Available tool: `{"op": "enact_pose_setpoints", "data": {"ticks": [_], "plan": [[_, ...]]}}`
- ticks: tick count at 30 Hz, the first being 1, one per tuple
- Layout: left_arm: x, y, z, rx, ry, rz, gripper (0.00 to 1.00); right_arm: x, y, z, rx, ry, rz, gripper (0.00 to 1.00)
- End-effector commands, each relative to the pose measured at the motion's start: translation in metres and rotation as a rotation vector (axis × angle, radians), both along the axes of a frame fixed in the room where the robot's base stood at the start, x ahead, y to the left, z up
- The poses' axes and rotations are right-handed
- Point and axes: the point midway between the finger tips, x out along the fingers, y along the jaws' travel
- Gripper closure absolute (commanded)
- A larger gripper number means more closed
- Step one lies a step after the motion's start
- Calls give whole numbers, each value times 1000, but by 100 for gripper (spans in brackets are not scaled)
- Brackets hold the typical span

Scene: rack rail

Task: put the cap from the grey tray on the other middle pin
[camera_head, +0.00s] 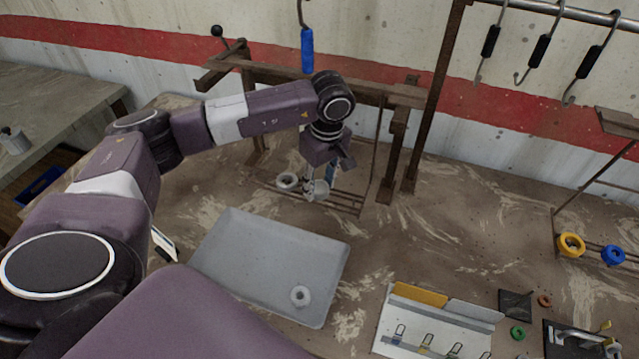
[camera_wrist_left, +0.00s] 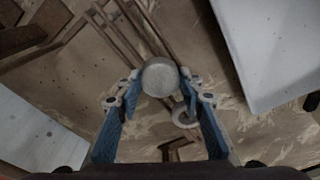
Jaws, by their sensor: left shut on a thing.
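My left gripper (camera_head: 314,184) is over the low brown rail rack at the back of the table. It is shut on a round, pale grey cap (camera_head: 319,191). In the left wrist view the cap (camera_wrist_left: 160,77) sits between the blue fingers of the left gripper (camera_wrist_left: 161,85). A white ring (camera_head: 288,180) is at the rack, left of the held cap. The pin under the cap is hidden. My right gripper is out of view.
Brown rack posts (camera_head: 397,150) rise behind and right of the gripper. A blue-handled hook (camera_head: 307,50) hangs above. Yellow (camera_head: 571,245) and blue (camera_head: 613,255) rings are on a rack at right. A white hook board (camera_head: 435,325) lies in front.

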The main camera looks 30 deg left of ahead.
Motion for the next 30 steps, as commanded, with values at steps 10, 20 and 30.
{"op": "enact_pose_setpoints", "data": {"ticks": [10, 20, 30], "plan": [[0, 0, 1, 0, 0, 0, 57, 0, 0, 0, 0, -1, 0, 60], [0, 0, 0, 0, 0, 0, 45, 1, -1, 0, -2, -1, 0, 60], [0, -4, 37, -1, -6, -1, 45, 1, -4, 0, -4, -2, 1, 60]]}}
